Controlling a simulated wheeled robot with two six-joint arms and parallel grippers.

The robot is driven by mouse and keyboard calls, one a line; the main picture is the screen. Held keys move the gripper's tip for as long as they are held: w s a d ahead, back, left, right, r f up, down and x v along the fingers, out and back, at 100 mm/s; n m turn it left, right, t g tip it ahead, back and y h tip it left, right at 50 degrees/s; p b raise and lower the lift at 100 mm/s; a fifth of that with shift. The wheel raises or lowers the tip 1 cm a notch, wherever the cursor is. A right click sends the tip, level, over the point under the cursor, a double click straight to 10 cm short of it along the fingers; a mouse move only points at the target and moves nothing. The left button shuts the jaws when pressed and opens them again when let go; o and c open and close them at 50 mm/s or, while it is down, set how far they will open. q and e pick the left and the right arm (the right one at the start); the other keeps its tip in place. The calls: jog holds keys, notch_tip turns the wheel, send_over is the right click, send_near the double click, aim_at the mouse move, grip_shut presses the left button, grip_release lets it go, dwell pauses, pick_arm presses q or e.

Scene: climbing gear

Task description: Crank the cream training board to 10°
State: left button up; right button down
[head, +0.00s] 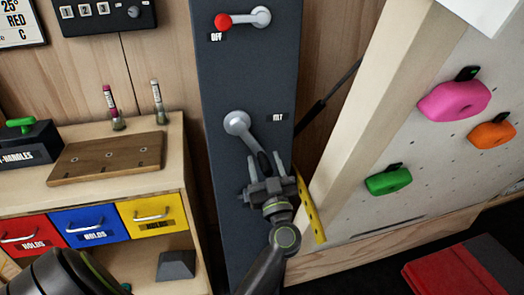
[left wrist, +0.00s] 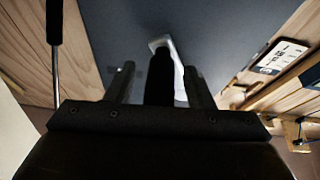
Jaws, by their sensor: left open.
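The cream training board (head: 450,115) leans at the right of the head view, with pink, orange and green holds on it. The grey crank (head: 237,123) is on a dark blue-grey panel (head: 228,185), beside a label that seems to read TILT. Its arm slopes down to the right to a black grip (head: 264,165). My left gripper (head: 267,160) is open at that grip, one finger on each side. In the left wrist view the black grip (left wrist: 159,82) stands between the two fingers, with the crank arm (left wrist: 166,44) beyond. Contact cannot be told. My right gripper is not in view.
A yellow marked strip (head: 311,207) is close to the right of my left gripper. A red-knobbed lever (head: 243,18), labelled OFF, is higher on the panel. A wooden cabinet (head: 182,150) with coloured drawers stands left. A red mat (head: 455,272) lies lower right.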

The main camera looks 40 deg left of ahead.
pick_arm(q)
jog(key=shift+w+a+r, duration=0.25)
jog(key=shift+a+r, duration=0.05)
jog(key=shift+c, duration=1.1)
grip_shut()
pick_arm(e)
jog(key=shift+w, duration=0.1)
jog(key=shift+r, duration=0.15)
